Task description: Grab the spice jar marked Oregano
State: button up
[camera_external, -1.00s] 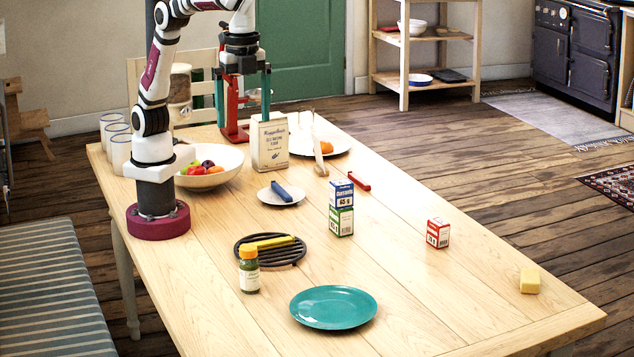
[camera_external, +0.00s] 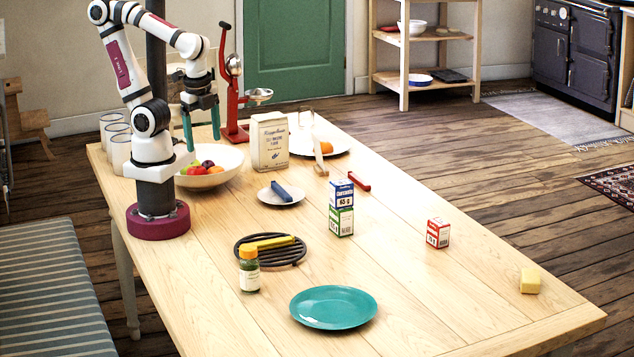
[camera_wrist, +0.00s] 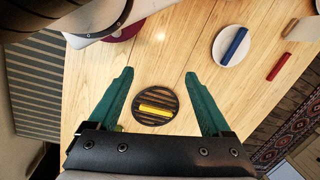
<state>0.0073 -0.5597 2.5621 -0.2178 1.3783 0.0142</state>
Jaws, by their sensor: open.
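A spice jar (camera_external: 249,271) with a yellow-orange lid and green contents stands upright on the near left part of the table, in front of the black trivet. Its label is too small to read, so I cannot tell if it says Oregano. In the wrist view my gripper's green fingers (camera_wrist: 159,74) are spread wide. A small greenish patch beside the left finger's base may be the jar, mostly hidden.
A black trivet (camera_external: 242,250) with a yellow object sits behind the jar; a teal plate (camera_external: 333,308) is to its right. Stacked boxes (camera_external: 341,208) stand mid-table. The right front is mostly clear.

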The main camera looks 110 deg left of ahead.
jog(key=d+f+n+g+h, duration=0.3)
jog(key=d+n+h, duration=0.1)
jog(key=d+n, duration=0.15)
jog(key=n+t+h, duration=0.7)
jog(key=n+h, duration=0.4)
jog(key=n, duration=1)
send_near(248, 247)
jog(key=x, duration=1)
jog(key=shift+f, duration=0.5)
grip_shut()
